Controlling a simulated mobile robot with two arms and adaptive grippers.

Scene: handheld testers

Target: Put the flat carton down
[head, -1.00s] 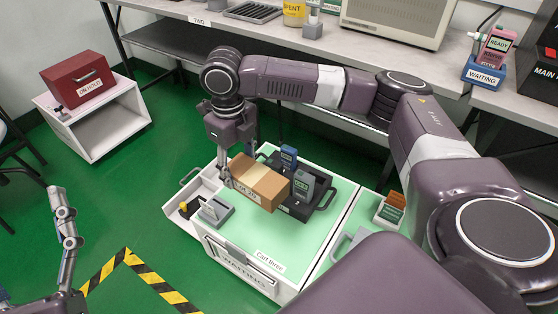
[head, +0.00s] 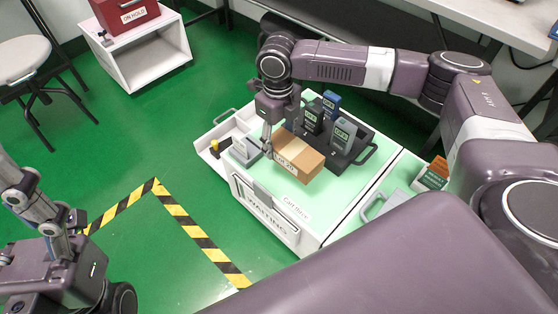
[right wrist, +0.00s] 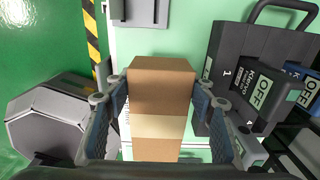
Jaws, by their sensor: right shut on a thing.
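The flat carton (head: 302,164) is a brown cardboard box with a paler tape band and a printed label. My right gripper (head: 268,148) is shut on its sides and holds it over the pale green top of the cart marked "Cart three" (head: 292,205). I cannot tell whether its underside touches the cart. In the right wrist view the carton (right wrist: 160,85) sits between both fingers (right wrist: 160,100). My left gripper (head: 62,218) is at the lower left, off the cart, and its opening is unclear.
A black tray (head: 352,158) with several handheld testers (head: 343,135) stands right behind the carton. A grey block (head: 245,150) stands to its left. Another surface with small boxes (head: 433,174) is at the right. Green top in front of the carton is clear.

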